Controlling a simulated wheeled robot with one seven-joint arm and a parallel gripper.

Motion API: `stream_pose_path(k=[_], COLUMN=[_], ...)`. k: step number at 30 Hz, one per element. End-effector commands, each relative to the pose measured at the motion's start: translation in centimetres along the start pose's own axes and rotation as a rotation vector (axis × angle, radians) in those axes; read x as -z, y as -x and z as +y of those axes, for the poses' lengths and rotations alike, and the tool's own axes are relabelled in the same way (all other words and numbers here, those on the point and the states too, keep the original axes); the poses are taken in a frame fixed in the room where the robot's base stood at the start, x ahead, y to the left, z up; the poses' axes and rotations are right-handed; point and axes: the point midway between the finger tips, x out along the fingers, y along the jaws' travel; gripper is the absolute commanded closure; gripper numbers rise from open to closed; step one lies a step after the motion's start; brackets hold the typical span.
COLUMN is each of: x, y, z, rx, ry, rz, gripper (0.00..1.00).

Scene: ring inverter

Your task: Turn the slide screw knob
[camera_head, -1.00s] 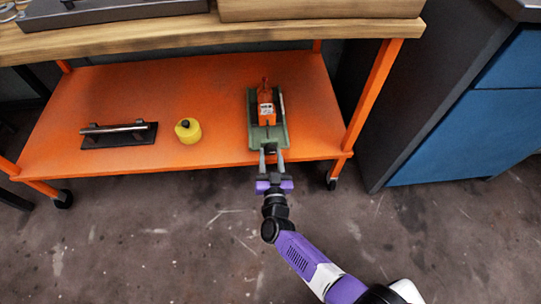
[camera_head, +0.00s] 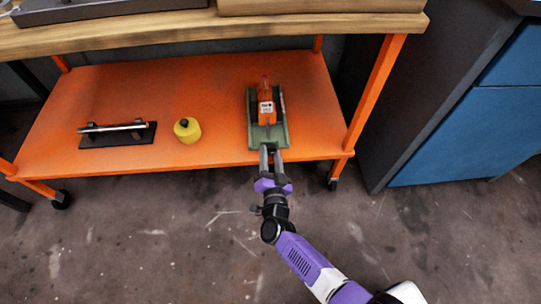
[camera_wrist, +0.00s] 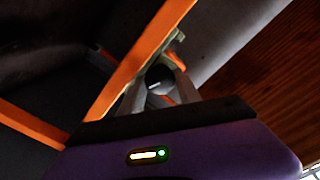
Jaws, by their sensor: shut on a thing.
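The slide screw unit, an orange block (camera_head: 266,104) on a green base (camera_head: 282,134), sits on the orange lower shelf near its right end. Its knob is hidden behind my fingers in the head view; in the wrist view a dark round knob (camera_wrist: 158,79) with a light mark shows between my two fingers. My gripper (camera_head: 270,150) reaches in from the front edge of the shelf, with its fingers shut on the knob. The same gripper (camera_wrist: 159,84) fills the lower part of the wrist view, and the picture there is tilted.
On the orange shelf (camera_head: 215,100), a yellow round container (camera_head: 187,131) stands left of the unit, and a black plate with a metal bar (camera_head: 117,134) lies farther left. A wooden top (camera_head: 190,40) overhangs the shelf. An orange post (camera_head: 372,95) and blue cabinet (camera_head: 465,135) stand right.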

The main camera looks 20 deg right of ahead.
Motion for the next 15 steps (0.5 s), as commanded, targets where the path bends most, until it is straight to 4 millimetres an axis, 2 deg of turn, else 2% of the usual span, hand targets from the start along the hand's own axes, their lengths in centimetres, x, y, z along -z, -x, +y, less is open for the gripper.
stream_pose_path(k=[12,13,15], x=[-0.11,-0.11,-0.10], y=[0.06,0.06,0.06], z=[0.05,0.05,0.05], rx=[-0.001,-0.001,0.000], ry=[-0.008,-0.008,-0.007], rz=[-0.003,-0.003,-0.003], gripper=[1.00,0.54,0.41])
